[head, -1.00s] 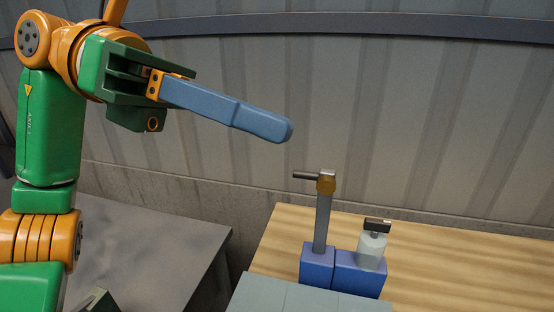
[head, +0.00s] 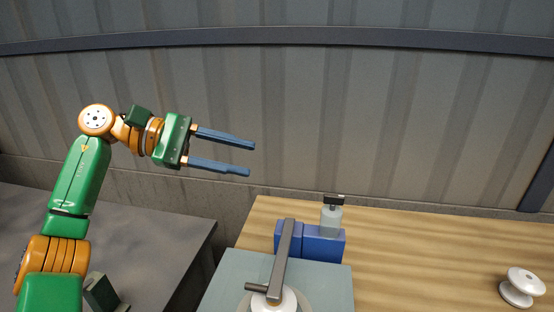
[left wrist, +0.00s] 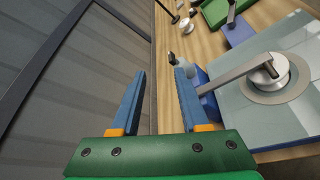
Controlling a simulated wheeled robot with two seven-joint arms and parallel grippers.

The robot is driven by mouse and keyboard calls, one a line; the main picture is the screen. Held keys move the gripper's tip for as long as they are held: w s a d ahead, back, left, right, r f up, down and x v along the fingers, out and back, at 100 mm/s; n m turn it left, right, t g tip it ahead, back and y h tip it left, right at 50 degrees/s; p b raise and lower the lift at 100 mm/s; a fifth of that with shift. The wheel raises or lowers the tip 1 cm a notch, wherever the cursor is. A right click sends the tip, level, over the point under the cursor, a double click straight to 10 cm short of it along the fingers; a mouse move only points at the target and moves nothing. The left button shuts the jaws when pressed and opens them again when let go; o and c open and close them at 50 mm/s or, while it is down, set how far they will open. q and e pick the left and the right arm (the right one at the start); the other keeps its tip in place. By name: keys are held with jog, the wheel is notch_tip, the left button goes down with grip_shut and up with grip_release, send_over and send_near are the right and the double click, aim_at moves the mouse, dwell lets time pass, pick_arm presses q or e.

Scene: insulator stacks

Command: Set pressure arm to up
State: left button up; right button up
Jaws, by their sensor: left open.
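The pressure arm (head: 284,255) is a grey bar hinged at a blue block (head: 323,244). It lies lowered toward me, its dark handle end over a white round piece (head: 274,302) on the grey-green plate (head: 328,285). The left wrist view also shows the arm (left wrist: 235,74) lying across the plate (left wrist: 298,103) with its end at the round piece. My left gripper (head: 252,159) is open and empty, up in the air left of the block and well above it. Its two blue fingers are spread. My right gripper is not in view.
A small grey post with a dark top (head: 332,215) stands at the blue block. A white insulator (head: 521,287) stands on the wooden table (head: 430,250) at the right. A grey table (head: 150,235) is at the left, and a corrugated wall is behind.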

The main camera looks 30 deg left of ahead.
pick_arm(q)
jog(key=x, duration=0.4)
jog(key=shift+w+d, duration=0.15)
jog(key=shift+w, duration=0.05)
jog(key=shift+w+f, duration=0.15)
grip_shut()
dwell(0.9)
